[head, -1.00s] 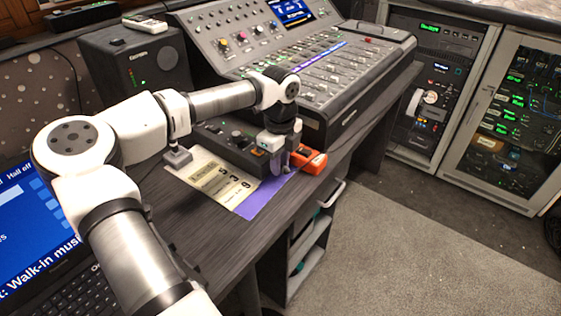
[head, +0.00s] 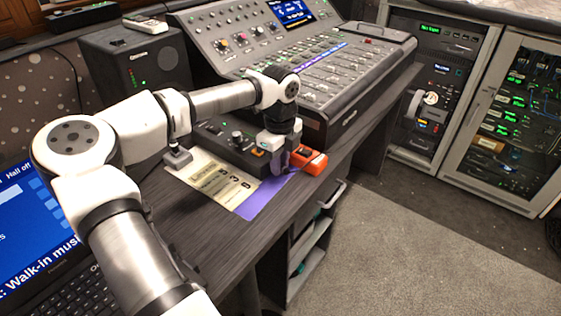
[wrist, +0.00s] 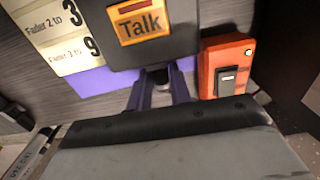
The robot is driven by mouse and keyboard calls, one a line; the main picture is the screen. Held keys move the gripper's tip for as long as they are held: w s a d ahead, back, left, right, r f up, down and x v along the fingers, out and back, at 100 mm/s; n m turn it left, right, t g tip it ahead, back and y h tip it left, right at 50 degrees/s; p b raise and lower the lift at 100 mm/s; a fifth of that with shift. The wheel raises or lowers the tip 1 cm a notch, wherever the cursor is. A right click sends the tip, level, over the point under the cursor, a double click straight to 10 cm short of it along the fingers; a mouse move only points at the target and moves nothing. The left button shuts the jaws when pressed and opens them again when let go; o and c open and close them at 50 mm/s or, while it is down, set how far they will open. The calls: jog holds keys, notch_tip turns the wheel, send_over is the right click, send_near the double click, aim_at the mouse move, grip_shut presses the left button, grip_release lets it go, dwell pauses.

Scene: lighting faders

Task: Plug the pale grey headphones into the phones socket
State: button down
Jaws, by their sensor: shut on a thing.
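My gripper (head: 279,163) is at the front face of a dark control box (head: 232,142), above the desk's front edge. In the wrist view its two fingers (wrist: 160,92) are shut on a small dark piece (wrist: 160,76), which looks like a plug. The piece is close against the box, below the orange Talk button (wrist: 139,22). I cannot tell whether its tip is inside a socket. The phones socket is hidden behind the fingers and the piece. I cannot make out the pale grey headphones for certain in either view.
An orange box (head: 312,163) with a black switch stands close to the right of my gripper. A fader label card (head: 205,178) and a purple strip (head: 262,197) lie on the desk to the left. The mixing console (head: 310,75) rises behind. Free floor (head: 400,250) lies at the right.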

jog(key=shift+w+a, duration=0.1)
jog(key=shift+a, duration=0.1)
jog(key=c, duration=1.2)
grip_release()
jog(key=shift+r, duration=0.1)
